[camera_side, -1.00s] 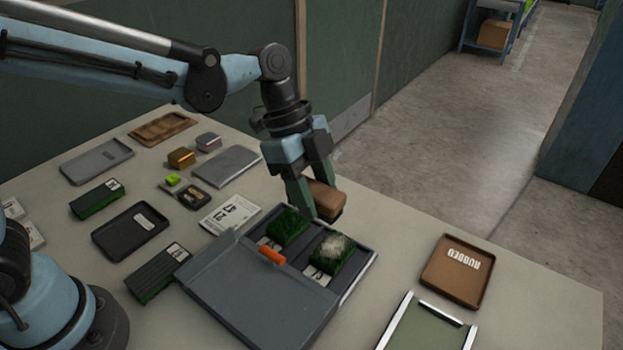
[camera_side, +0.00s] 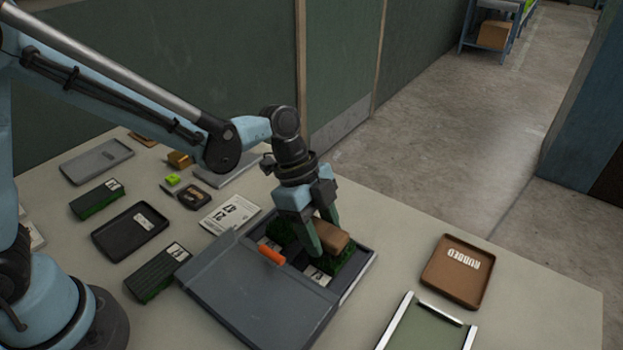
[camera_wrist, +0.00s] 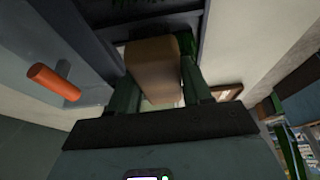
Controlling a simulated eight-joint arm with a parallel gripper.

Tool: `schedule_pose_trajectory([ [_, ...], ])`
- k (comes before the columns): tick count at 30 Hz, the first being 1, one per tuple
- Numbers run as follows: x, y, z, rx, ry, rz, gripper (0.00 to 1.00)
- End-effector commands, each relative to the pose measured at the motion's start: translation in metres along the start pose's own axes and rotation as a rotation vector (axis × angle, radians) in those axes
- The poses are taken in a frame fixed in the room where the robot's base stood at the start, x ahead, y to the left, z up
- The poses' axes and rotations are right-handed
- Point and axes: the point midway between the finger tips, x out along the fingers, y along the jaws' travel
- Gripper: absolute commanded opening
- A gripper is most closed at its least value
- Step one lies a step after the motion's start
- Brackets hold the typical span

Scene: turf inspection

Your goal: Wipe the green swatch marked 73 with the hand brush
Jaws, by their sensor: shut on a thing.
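My gripper (camera_side: 319,235) is shut on the hand brush (camera_side: 334,236), a brown block. The brush also shows between the fingers in the wrist view (camera_wrist: 152,68). It is low over the right green swatch (camera_side: 347,262) in the open grey case (camera_side: 262,300) and appears to touch it; the contact itself is hidden. The brush and fingers cover most of that swatch's top. A white label (camera_side: 317,277) lies at its near edge, too small to read. A second green swatch (camera_side: 281,233) lies to its left, partly behind the gripper. I cannot tell which is marked 73.
A brown tray marked RUBBED (camera_side: 458,272) and a metal-edged green panel (camera_side: 428,328) are to the right. Dark trays (camera_side: 130,231), a printed card (camera_side: 230,213) and small blocks fill the left. The table's back right is clear.

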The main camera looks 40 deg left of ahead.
Motion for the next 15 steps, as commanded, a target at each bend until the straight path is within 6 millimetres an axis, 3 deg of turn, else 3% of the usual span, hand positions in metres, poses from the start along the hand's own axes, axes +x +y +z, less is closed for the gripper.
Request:
schedule_pose_trajectory([
  [15, 0.019, 0.001, -0.044, 0.001, -0.001, 0.001, 0.25],
])
